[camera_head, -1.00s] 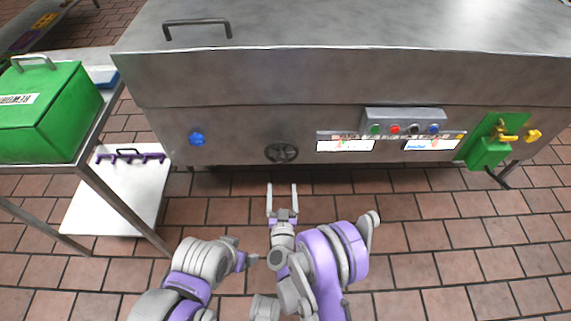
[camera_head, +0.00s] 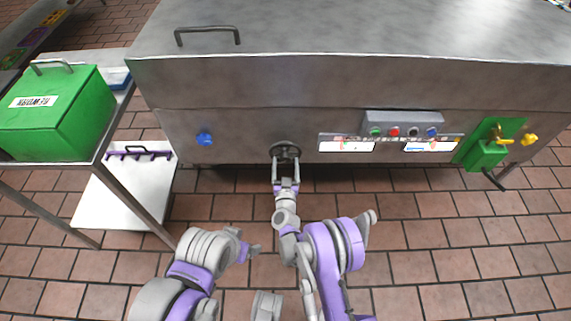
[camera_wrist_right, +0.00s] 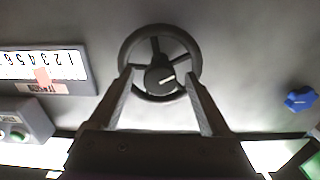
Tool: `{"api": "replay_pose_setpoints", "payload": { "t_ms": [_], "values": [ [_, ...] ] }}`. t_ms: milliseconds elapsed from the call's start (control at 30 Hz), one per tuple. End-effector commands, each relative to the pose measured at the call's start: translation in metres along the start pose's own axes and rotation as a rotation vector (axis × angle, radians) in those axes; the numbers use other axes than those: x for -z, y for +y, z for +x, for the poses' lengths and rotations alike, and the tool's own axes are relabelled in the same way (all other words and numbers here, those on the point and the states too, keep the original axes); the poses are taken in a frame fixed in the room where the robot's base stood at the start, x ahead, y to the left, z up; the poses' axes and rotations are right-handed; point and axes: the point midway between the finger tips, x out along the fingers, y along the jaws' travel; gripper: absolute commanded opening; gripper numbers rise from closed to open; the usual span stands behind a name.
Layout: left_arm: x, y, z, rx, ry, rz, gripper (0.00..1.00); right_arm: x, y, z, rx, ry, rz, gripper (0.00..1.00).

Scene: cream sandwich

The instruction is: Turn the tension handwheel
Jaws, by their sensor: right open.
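In the right wrist view the fingertips (camera_wrist_right: 160,76) overlap the lower part of the rim, one on each side of the hub. I cannot tell whether they touch it. My left arm (camera_head: 215,258) is folded low in the head view; the state of its gripper (camera_head: 250,250) is unclear.
A numbered scale (camera_wrist_right: 42,68) is beside the wheel in the wrist view. A blue knob (camera_head: 204,138), a button box (camera_head: 403,123) and a green panel (camera_head: 489,145) are on the machine front. A metal rack with a green box (camera_head: 62,118) stands left. The floor in front is clear.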

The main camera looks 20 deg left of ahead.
Motion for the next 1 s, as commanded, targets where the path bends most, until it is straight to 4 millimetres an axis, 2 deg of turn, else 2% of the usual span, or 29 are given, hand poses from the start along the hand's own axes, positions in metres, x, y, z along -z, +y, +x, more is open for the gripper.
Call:
{"api": "replay_pose_setpoints", "payload": {
  "t_ms": [133, 167, 600, 1000],
  "values": [
    [0.000, 0.000, 0.000, 0.000, 0.000, 0.000, 0.81, 0.000, 0.000, 0.000, 0.000, 0.000, 0.000, 0.81],
    [0.000, 0.000, 0.000, 0.000, 0.000, 0.000, 0.81, 0.000, 0.000, 0.000, 0.000, 0.000, 0.000, 0.78],
    [0.000, 0.000, 0.000, 0.000, 0.000, 0.000, 0.81, 0.000, 0.000, 0.000, 0.000, 0.000, 0.000, 0.00],
    [-0.003, 0.000, 0.010, 0.000, -0.004, 0.000, 0.81, -0.001, 0.000, 0.000, 0.000, -0.001, 0.088, 0.00]
  ]
}}
